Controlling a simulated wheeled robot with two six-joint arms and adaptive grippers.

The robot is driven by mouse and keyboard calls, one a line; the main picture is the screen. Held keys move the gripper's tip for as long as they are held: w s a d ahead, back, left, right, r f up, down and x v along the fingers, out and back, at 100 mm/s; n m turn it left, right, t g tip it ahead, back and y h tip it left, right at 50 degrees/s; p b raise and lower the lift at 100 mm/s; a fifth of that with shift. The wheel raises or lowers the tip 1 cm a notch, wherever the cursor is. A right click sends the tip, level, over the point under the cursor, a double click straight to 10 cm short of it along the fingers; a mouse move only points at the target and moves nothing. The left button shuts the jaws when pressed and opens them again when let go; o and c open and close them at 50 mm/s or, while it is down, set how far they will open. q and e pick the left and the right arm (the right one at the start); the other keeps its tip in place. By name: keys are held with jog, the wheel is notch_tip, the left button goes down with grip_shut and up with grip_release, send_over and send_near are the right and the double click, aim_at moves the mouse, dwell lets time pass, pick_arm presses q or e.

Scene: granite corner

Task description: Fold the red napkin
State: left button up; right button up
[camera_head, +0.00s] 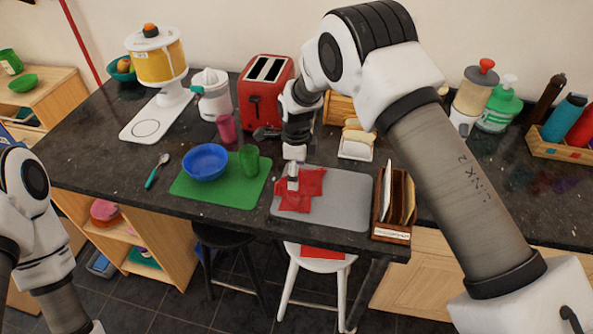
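The red napkin (312,184) lies on the grey mat (346,207) near the counter's front edge. Its outline is uneven, with corners sticking out, and it looks partly folded or rumpled. My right gripper (293,184) points down over the napkin's upper left part and hides some of it. Its fingertips are at or just above the cloth; I cannot tell whether they touch it or grip it. My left arm shows at the lower left edge, away from the napkin, and its gripper is out of view.
Left of the grey mat, a green mat (200,196) holds a blue bowl (205,162) and a green cup (249,160). A wooden holder (391,232) stands against the right side. Stools stand below the edge.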

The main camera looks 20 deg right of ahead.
notch_tip(320, 180, up, 9)
jog(key=p, duration=0.6)
